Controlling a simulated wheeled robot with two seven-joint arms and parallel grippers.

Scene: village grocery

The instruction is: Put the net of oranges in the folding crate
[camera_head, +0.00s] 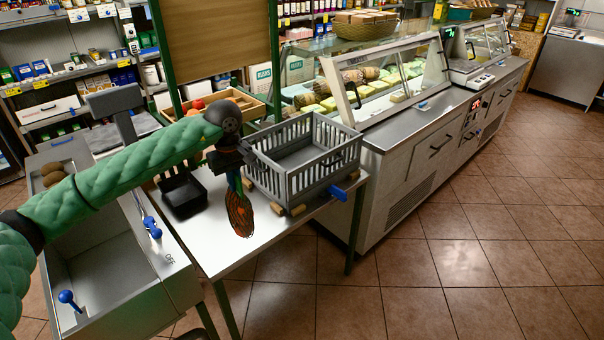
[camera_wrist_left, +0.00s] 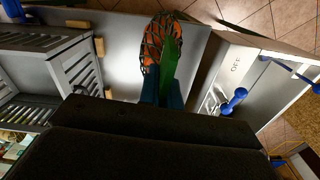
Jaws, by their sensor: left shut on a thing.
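The net of oranges (camera_head: 240,214) hangs below my left gripper (camera_head: 234,176) in the head view, in front of the crate's near left corner. It is a dark mesh with orange showing and a green strip at its top. In the left wrist view, the net (camera_wrist_left: 153,45) hangs beyond the fingers of my left gripper (camera_wrist_left: 162,93), which are shut on its top. The grey folding crate (camera_head: 322,178) stands open on the white table, and its inside looks empty. The crate also shows in the left wrist view (camera_wrist_left: 82,72). My right gripper is not in view.
A black tray (camera_head: 186,197) sits on the white table (camera_head: 230,252) left of the crate. Small wooden blocks (camera_head: 298,209) and a blue part (camera_head: 339,193) show at the crate's base. A glass display counter (camera_head: 405,150) stands to the right. The tiled floor in front is clear.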

